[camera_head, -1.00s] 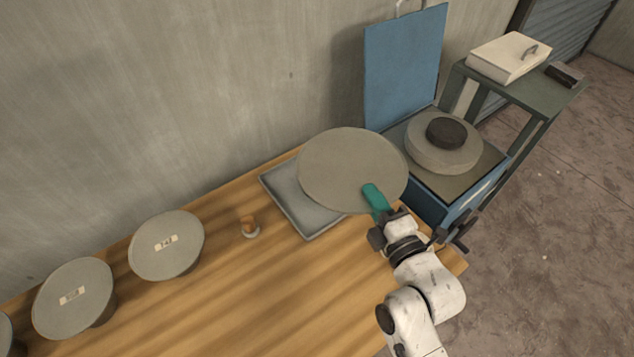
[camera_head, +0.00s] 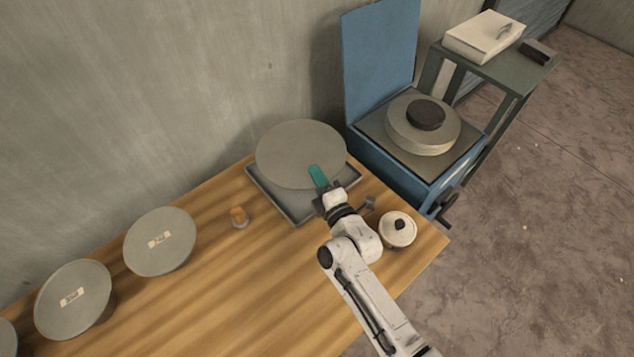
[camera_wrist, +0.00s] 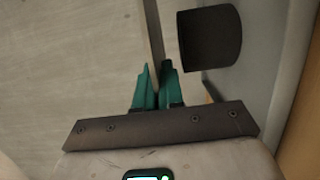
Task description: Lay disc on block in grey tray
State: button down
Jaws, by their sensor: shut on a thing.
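A large flat grey disc (camera_head: 300,150) is over the grey tray (camera_head: 256,181) at the back of the wooden table. The disc hides most of the tray in the head view. My gripper (camera_head: 317,174), with green fingers, is shut on the disc's near edge; one finger shows on top. In the wrist view the green fingertips (camera_wrist: 158,72) pinch the disc (camera_wrist: 70,60) at its edge. A dark block (camera_wrist: 210,38) shows just right of the disc's edge there. No block shows in the head view. I cannot tell whether the disc touches anything below.
Two labelled discs (camera_head: 160,241) (camera_head: 73,299) stand on the table at left. A small orange-topped object (camera_head: 239,216) is left of the tray. A round white knobbed item (camera_head: 398,229) is right of my arm. A blue open-lidded machine (camera_head: 380,70) stands beyond the table's right end.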

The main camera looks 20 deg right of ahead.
jog(key=shift+f+b, duration=0.55)
jog(key=shift+f, duration=0.75)
jog(key=shift+f, duration=0.1)
jog(key=c, duration=1.7)
grip_release()
jog(key=shift+f, duration=0.15)
jog(key=o, duration=0.4)
jog(key=shift+o, duration=0.2)
jog(key=shift+r, duration=0.35)
jog(key=s+b, duration=0.1)
jog(key=s, duration=0.2)
jog(key=s+b, duration=0.1)
jog(key=s, duration=0.3)
jog(key=s+b, duration=0.1)
jog(key=s, duration=0.2)
jog(key=shift+s+d+f, duration=0.25)
jog(key=shift+s+d, duration=0.1)
jog(key=shift+s, duration=0.05)
jog(key=shift+s+d+r+b, duration=0.1)
jog(key=shift+s+b, duration=0.2)
jog(key=shift+s, duration=0.35)
